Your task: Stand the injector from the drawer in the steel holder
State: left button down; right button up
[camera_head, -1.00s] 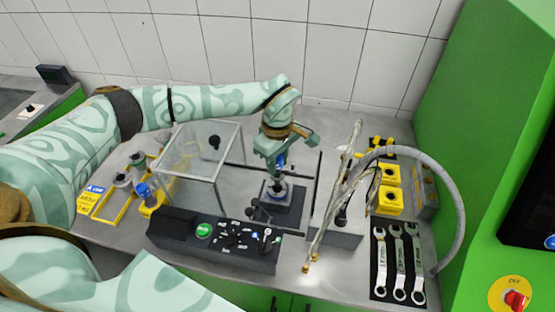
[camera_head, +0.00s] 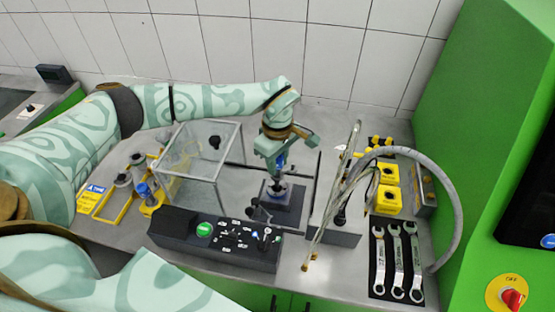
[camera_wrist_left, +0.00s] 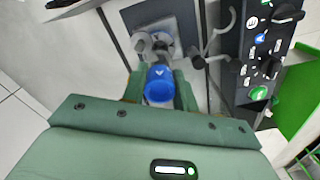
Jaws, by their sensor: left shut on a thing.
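My left gripper (camera_head: 280,158) points down over the steel holder (camera_head: 284,196) at the middle of the bench. It is shut on the injector (camera_head: 281,166), whose blue body shows between the fingers. In the left wrist view the injector (camera_wrist_left: 159,84) is a blue cylinder between the green fingers of my left gripper (camera_wrist_left: 160,90). Its far end is in line with the round part of the holder (camera_wrist_left: 158,42) on its square plate. I cannot tell how deep the tip sits in it. My right gripper is not in view.
A clear box (camera_head: 190,170) stands left of the holder. A black control panel (camera_head: 215,238) lies in front. Upright metal pipes (camera_head: 332,200) and a grey hose (camera_head: 452,200) stand to the right. Wrenches (camera_head: 398,262) lie at the front right. A yellow rack (camera_head: 112,203) is at the left.

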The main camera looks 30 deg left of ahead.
aim_at(278, 174)
pick_arm(q)
jog(key=shift+f, duration=0.15)
jog(key=shift+f+b, duration=0.8)
jog(key=shift+f, duration=0.45)
jog(key=shift+f, duration=0.15)
jog(key=shift+f+b, duration=0.45)
jog(key=shift+f, duration=0.2)
jog(key=shift+f, duration=0.45)
dwell(0.6)
jog(key=c, duration=1)
grip_release()
